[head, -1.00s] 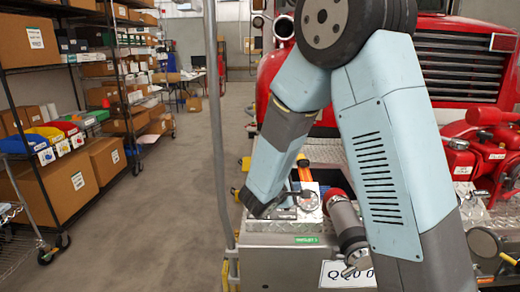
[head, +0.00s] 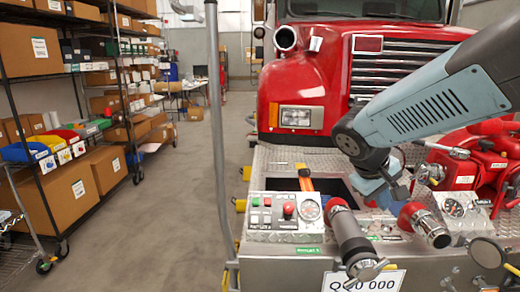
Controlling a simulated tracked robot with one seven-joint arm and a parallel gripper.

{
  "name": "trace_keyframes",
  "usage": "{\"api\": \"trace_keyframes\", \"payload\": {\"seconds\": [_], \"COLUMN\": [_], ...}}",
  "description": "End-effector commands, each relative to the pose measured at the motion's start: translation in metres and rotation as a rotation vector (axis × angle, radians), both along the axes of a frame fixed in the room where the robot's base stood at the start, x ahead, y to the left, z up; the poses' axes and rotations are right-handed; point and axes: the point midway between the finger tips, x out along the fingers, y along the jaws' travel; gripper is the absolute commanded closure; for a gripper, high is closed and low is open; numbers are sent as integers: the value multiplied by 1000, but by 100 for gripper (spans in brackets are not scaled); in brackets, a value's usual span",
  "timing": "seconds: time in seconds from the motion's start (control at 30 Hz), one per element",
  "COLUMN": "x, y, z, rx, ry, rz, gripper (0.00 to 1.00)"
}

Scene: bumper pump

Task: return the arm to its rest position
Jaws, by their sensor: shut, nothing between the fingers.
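My arm reaches in from the right edge of the head view, its light blue link sloping down and left to a dark joint. My gripper (head: 397,188) is small and dark below that joint, shut and empty. It shows over the right part of the fire truck's bumper, just above and left of a red-collared pipe outlet (head: 425,222). Part of the gripper is hard to make out against my own wrist. The control panel (head: 284,218) with its red button and gauge is uncovered, left of my gripper.
The red fire truck (head: 345,75) fills the back. A nozzle with a dark barrel (head: 350,240) leans over the bumper's front. A grey upright pole (head: 217,140) stands left of the bumper. Shelving with boxes (head: 70,190) lines the left; the floor (head: 175,210) between is clear.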

Motion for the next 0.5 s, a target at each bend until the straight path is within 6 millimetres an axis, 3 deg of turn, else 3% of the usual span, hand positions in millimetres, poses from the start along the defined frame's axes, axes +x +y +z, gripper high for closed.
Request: {"api": "trace_keyframes", "payload": {"seconds": [0.2, 0.5], "x": [-41, -80], "y": [7, 29], "z": [19, 45], "rx": [227, 500], "ry": [-95, -250], "rz": [-95, -164], "gripper": [100, 100]}}
